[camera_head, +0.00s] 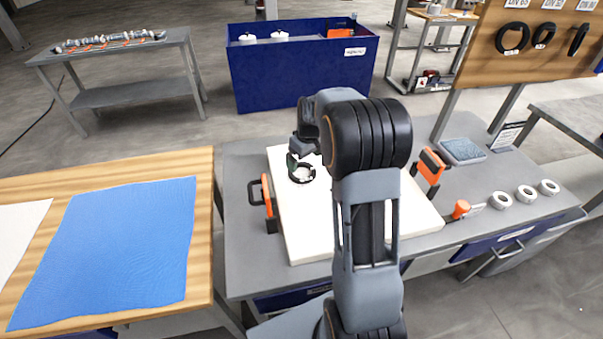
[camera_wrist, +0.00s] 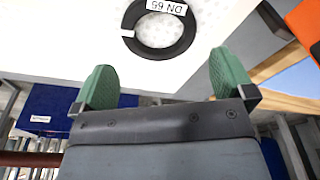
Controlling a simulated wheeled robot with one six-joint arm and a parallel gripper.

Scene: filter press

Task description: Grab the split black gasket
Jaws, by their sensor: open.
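A black ring gasket (camera_wrist: 161,50) lies flat on a white slab (camera_head: 330,225). It carries a white "DN 65" label, and a small pale mark shows on its left edge in the wrist view; I cannot tell if this is the split. In the head view the gasket (camera_head: 303,181) sits on the slab's left part, partly behind my gripper. My gripper (camera_wrist: 164,80) is open and empty, its two green-padded fingers apart. The gasket appears beyond the fingertips, between their lines, and nothing touches it. In the head view my gripper (camera_head: 299,158) is just above the gasket.
Orange-black clamps stand at the slab's left (camera_head: 268,204) and right (camera_head: 430,168). White rolls (camera_head: 525,194) and a grey pad (camera_head: 462,150) lie on the right. Black rings hang on the back board (camera_head: 512,39).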

